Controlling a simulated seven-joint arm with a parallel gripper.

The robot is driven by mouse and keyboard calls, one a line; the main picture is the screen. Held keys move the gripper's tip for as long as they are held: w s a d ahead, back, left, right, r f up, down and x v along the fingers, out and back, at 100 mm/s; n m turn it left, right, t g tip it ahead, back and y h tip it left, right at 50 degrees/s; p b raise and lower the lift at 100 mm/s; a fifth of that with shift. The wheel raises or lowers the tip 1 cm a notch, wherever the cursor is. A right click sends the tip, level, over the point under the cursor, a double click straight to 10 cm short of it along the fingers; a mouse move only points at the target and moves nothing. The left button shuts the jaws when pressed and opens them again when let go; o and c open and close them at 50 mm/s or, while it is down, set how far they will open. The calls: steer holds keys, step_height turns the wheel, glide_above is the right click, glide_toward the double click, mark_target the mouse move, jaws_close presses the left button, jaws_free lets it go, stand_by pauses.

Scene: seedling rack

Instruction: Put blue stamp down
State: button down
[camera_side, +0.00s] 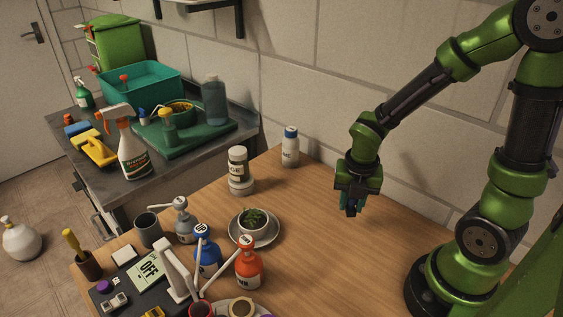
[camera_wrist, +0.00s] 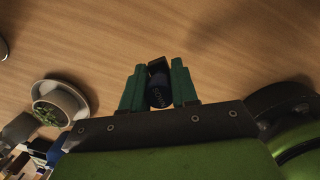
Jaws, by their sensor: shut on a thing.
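My gripper (camera_side: 350,200) is above the right part of the wooden table in the side view. In the wrist view my gripper (camera_wrist: 159,90) has its two green fingers on either side of a small dark blue stamp (camera_wrist: 159,92) with faint lettering and a black end. The fingers are shut on it. In the side view the stamp is mostly hidden by the fingers and cannot be made out clearly. Bare wood of the table (camera_side: 335,245) lies beneath the gripper. I cannot tell the exact gap between stamp and table.
A seedling pot (camera_side: 254,226) on a saucer (camera_side: 237,233) stands left of my gripper. A white bottle with a blue cap (camera_side: 290,150) and a stacked white jar (camera_side: 239,165) stand farther back. Blue (camera_side: 207,258) and red (camera_side: 248,268) pump bottles stand front left. The table's right middle is clear.

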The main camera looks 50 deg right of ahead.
glide_above(303, 193)
steer(key=shift+s+a+f, duration=0.1)
steer(key=shift+s+f, duration=0.2)
steer(key=shift+f, duration=0.4)
steer(key=shift+w+f, duration=0.2)
steer(key=shift+f, duration=1.55)
steer(key=shift+f, duration=0.15)
steer(key=c, duration=0.9)
jaws_free()
steer(key=shift+o, duration=0.2)
